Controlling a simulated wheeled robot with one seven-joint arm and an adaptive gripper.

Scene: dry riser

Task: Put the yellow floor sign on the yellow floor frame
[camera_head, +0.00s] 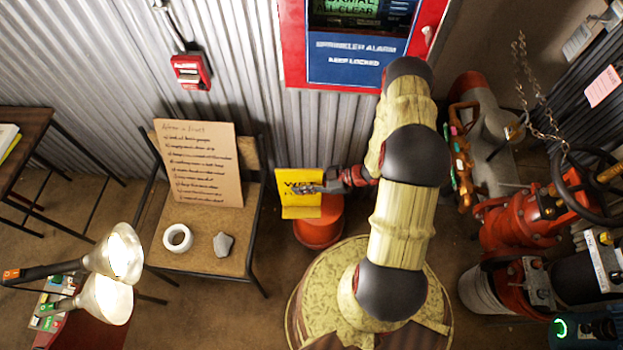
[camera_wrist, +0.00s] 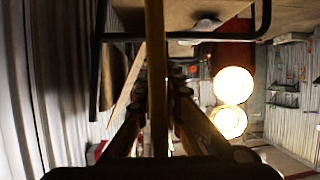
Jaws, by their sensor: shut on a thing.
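The yellow floor sign (camera_head: 300,206) is upright in the head view, in front of the corrugated wall and right of the chair. My gripper (camera_head: 311,188) reaches in from the right and is shut on it. In the wrist view the sign is a thin edge-on strip (camera_wrist: 155,50) between the fingers of my gripper (camera_wrist: 157,95). The sign partly covers a red-orange bucket-like thing behind or below it; I cannot tell whether they touch. I cannot make out the yellow floor frame in either view.
A chair (camera_head: 205,262) holds a cardboard notice (camera_head: 200,165), a white ring (camera_head: 177,238) and a grey stone (camera_head: 223,244). The red-orange bucket (camera_head: 320,228) stands close to the sign. Two lit lamps (camera_head: 115,262) are at left. Red pipework (camera_head: 520,220) fills the right.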

